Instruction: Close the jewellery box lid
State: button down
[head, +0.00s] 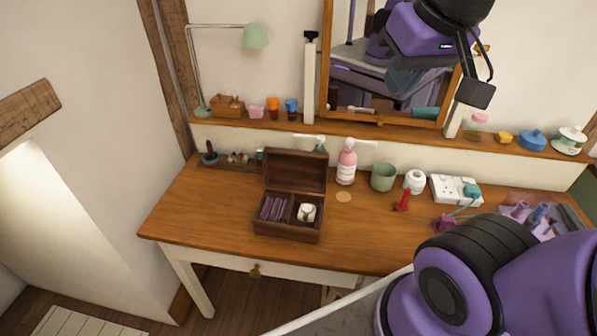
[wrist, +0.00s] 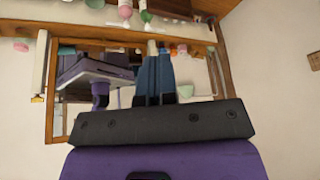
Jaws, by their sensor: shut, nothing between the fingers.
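The jewellery box (head: 287,228) is dark brown wood and sits on the desk, left of the middle in the head view. Its lid (head: 296,170) stands raised at the back. Inside are purple rolls (head: 272,208) in the left compartment and a small white item (head: 306,212) in the right one. My gripper (head: 402,86) is high up in front of the mirror, to the right of the box and well apart from it. Its blue-grey fingers (wrist: 158,62) are together and empty in the wrist view.
A pink pump bottle (head: 346,166) stands just right of the lid, with a green cup (head: 383,177) beyond it. A red item (head: 402,200) and a white socket block (head: 455,190) are farther right. A framed mirror (head: 326,60) stands behind.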

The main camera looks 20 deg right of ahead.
jog(key=w+m+g, duration=0.3)
jog(key=w+m, duration=0.4)
jog(key=w, duration=0.6)
jog(key=w+d+f+m+g+y, duration=0.1)
jog(key=w+d+f+m+g, duration=0.1)
jog(key=w+f+m, duration=0.7)
jog(key=w+d+f+m+g+y, duration=0.1)
jog(key=w+f+m+g, duration=0.2)
jog(key=w, duration=0.9)
jog(key=w+d+f+m, duration=0.1)
jog(key=w+f+m, duration=0.2)
jog(key=f, duration=0.4)
jog(key=w+d+f+m, duration=0.1)
jog(key=w+f+m, duration=0.25)
jog(key=f, duration=0.35)
jog(key=x, duration=1)
jog(key=shift+a+n+g+y, duration=0.3)
jog(key=shift+n+y, duration=0.1)
jog(key=shift+n, duration=0.05)
